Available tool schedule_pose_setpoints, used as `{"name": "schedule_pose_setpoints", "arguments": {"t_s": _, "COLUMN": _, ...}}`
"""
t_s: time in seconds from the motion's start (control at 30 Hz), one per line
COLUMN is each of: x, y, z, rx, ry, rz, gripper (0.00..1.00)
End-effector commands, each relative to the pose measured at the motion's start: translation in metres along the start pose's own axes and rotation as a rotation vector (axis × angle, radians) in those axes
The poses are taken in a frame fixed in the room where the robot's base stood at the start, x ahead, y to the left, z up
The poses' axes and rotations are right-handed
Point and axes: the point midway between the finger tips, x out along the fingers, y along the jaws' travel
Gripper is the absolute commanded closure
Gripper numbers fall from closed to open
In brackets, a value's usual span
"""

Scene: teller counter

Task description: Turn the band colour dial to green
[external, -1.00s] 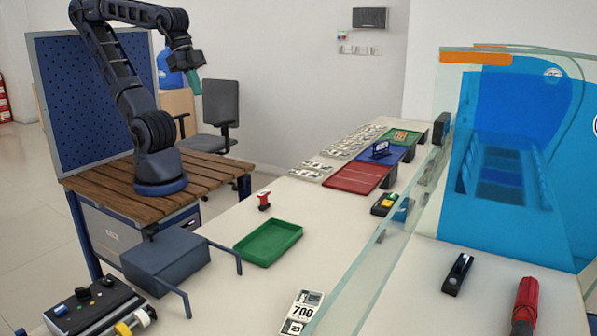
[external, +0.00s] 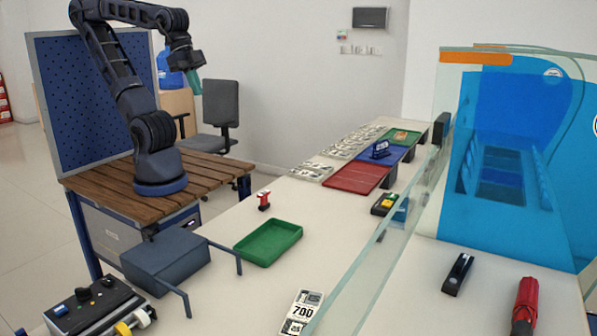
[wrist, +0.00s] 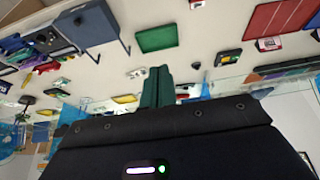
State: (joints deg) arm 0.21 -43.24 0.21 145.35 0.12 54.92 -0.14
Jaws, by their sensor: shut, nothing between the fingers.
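A dark machine (external: 98,310) with several knobs on top sits at the lower left front of the counter, with a yellow and a white part at its right end. A round black knob (external: 82,294) on it may be the band colour dial; its setting is too small to read. My gripper (external: 195,92) is raised high over the far side of the wooden table, far from the machine. Its green fingers (wrist: 157,82) are together and empty in the wrist view.
A blue-grey box (external: 165,262) with a bent rail stands beside the machine.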

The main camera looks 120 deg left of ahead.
Motion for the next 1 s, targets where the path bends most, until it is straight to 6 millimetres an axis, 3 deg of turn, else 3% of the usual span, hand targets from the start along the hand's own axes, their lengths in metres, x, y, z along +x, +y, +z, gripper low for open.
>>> {"name": "schedule_pose_setpoints", "arguments": {"t_s": 0.03, "x": 0.0, "y": 0.0, "z": 0.0, "rx": 0.0, "ry": 0.0, "rz": 0.0, "gripper": 0.94}}
{"name": "schedule_pose_setpoints", "arguments": {"t_s": 0.17, "x": 0.002, "y": 0.003, "z": -0.004, "rx": -0.008, "ry": -0.006, "rz": 0.011, "gripper": 0.69}}
{"name": "schedule_pose_setpoints", "arguments": {"t_s": 0.2, "x": 0.003, "y": 0.005, "z": -0.007, "rx": -0.015, "ry": -0.011, "rz": 0.019, "gripper": 0.66}}
{"name": "schedule_pose_setpoints", "arguments": {"t_s": 0.57, "x": 0.034, "y": 0.059, "z": -0.058, "rx": -0.167, "ry": -0.122, "rz": 0.13, "gripper": 0.66}}
{"name": "schedule_pose_setpoints", "arguments": {"t_s": 1.0, "x": 0.089, "y": 0.16, "z": -0.099, "rx": -0.375, "ry": -0.293, "rz": 0.155, "gripper": 0.66}}
